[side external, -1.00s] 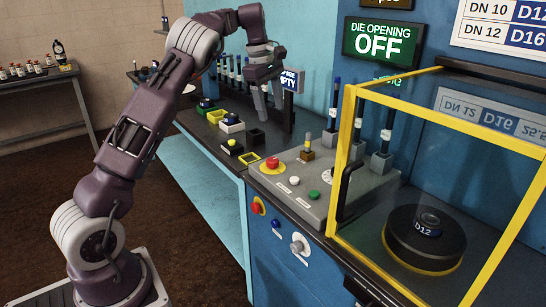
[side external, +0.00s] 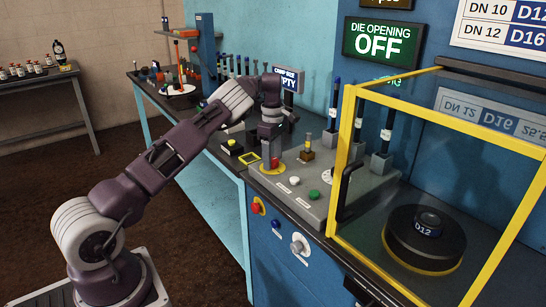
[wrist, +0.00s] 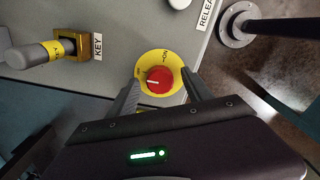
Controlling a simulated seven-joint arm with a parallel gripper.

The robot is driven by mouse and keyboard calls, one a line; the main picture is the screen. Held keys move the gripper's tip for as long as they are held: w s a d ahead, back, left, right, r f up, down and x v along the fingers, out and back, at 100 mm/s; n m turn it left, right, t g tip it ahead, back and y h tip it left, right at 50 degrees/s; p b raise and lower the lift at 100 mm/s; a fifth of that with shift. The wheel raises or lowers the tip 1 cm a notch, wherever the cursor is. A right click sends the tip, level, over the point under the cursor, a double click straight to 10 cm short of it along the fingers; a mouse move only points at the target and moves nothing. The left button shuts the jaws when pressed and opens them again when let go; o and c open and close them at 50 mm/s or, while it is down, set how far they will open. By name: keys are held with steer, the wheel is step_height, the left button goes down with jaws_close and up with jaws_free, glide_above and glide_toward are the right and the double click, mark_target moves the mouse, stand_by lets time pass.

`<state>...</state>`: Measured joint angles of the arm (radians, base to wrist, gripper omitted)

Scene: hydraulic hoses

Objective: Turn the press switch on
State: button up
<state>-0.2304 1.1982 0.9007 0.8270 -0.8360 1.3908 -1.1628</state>
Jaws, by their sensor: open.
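The press switch is a red knob (wrist: 159,80) on a round yellow plate (wrist: 174,62) on the grey control panel (side external: 325,207). The plate reads ON at its upper edge in the wrist view; a smaller marking at its left is hard to read. A white mark on the knob appears to point left, away from ON. My gripper (wrist: 160,87) is open, pointing down over the switch, with one finger on each side of the knob. Contact cannot be told.
A key switch (wrist: 70,47) stands beside the switch. White (side external: 295,181) and green (side external: 314,195) buttons are close by on the panel. The yellow-framed guard (side external: 345,150) stands to the right. The sign (side external: 383,42) reads DIE OPENING OFF.

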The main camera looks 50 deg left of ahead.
jaws_close()
steer(key=shift+m, duration=0.4)
steer(key=m, duration=0.3)
steer(key=shift+m, duration=0.4)
steer(key=m, duration=0.4)
steer(key=shift+r+m, duration=0.1)
steer(key=shift+m, duration=0.2)
steer(key=m, duration=0.8)
steer(key=shift+m, duration=0.3)
jaws_free()
